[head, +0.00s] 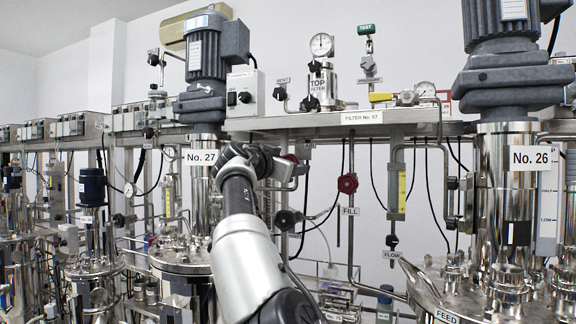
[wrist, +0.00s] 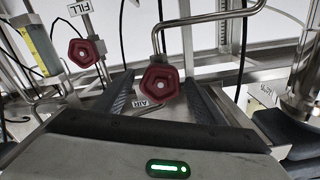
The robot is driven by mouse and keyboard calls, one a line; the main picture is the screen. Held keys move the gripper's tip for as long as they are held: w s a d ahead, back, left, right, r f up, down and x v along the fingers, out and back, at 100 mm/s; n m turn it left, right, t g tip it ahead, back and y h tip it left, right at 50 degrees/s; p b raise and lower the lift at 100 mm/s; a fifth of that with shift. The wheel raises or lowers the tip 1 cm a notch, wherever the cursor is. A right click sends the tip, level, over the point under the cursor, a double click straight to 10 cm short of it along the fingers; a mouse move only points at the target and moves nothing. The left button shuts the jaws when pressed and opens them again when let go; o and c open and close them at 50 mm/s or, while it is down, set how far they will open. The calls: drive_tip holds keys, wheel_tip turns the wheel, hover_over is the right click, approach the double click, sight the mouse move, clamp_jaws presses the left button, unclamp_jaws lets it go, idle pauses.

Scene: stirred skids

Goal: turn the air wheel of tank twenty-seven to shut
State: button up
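Tank twenty-seven (head: 201,187) is a polished steel vessel with a "No. 27" plate (head: 201,157), left of centre in the head view. The air wheel (wrist: 160,86) is a dark red knob with a pale hub, beside a small "AIR" label (wrist: 140,103) in the wrist view. My gripper (wrist: 166,92) is open, one dark finger on each side of the wheel in the picture. I cannot tell whether the fingers reach around it or touch it. In the head view my gripper (head: 262,160) is in front of the tank, with a bit of red behind it.
A similar red wheel (wrist: 84,53) with a "FILL" label (wrist: 79,7) is left in the wrist view; this fill wheel is right of my gripper in the head view (head: 348,183). A bent steel pipe (wrist: 205,20) rises behind the air wheel. Tank No. 26 (head: 505,200) stands right.

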drive_tip(key=shift+s+f, duration=0.1)
drive_tip(key=b+v, duration=0.8)
drive_tip(key=v, duration=0.9)
drive_tip(key=shift+s+a, duration=0.1)
idle(0.6)
